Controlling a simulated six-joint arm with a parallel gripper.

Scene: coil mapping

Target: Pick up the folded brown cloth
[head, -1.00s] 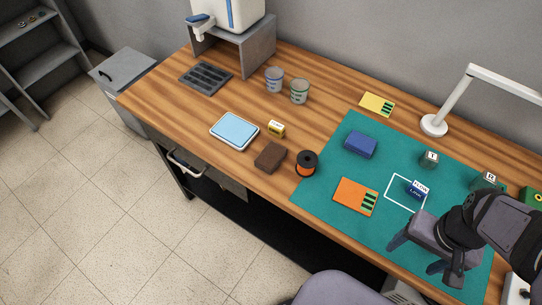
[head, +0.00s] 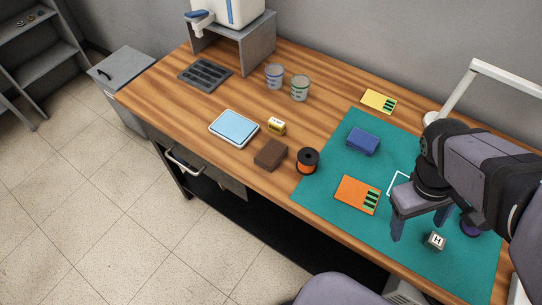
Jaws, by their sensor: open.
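The folded brown cloth (head: 270,154) lies as a small dark block on the wooden bench near its front edge, left of the green mat. It is fully in view, and nothing touches it that I can see. My gripper (head: 420,222) is open and empty over the right part of the green mat, with its fingers pointing down. It is well to the right of the cloth, apart from it.
The green mat (head: 320,190) holds an orange card (head: 357,194), a blue block (head: 363,141) and a cube marked H (head: 435,241).

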